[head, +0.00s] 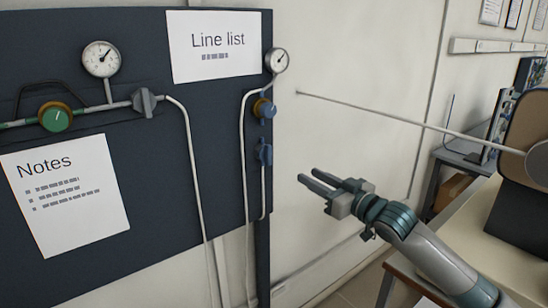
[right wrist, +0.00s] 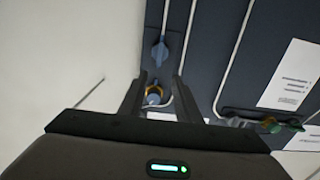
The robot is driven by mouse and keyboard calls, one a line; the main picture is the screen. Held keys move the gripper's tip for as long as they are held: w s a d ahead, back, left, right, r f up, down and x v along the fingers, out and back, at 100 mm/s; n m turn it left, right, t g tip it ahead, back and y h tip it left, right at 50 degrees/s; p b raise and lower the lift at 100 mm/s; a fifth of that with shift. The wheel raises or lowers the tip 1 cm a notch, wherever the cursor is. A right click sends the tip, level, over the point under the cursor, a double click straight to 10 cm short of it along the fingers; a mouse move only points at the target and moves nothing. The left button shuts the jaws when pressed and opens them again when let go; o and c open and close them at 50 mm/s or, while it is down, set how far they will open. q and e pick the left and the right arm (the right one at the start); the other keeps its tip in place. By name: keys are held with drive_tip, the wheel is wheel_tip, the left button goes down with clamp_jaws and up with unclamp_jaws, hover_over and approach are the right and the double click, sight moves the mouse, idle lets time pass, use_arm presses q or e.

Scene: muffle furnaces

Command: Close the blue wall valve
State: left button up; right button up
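The blue wall valve (head: 264,152) is a small blue handle on a thin pipe at the right edge of the dark wall panel (head: 150,190). It also shows near the top of the right wrist view (right wrist: 159,52). A blue knob with an orange-yellow collar (head: 264,108) sits above it, under a gauge. My right gripper (head: 309,179) is open and empty, in front of the wall, right of and a little below the valve in the head view. In the right wrist view its fingers (right wrist: 159,78) stand apart, with the blue knob between them. My left gripper is not in view.
A round gauge (head: 277,60) tops the blue line. Left on the panel are another gauge (head: 101,59), a green knob (head: 56,117) and a grey valve (head: 145,101). A thin rod (head: 400,118) crosses on the right. A table (head: 450,220) stands at right.

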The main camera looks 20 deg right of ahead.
drive_tip(key=p, duration=0.6)
approach(270, 154)
drive_tip(key=x, duration=0.6)
drive_tip(key=shift+x, duration=1.05)
drive_tip(key=shift+f, duration=0.1)
clamp_jaws()
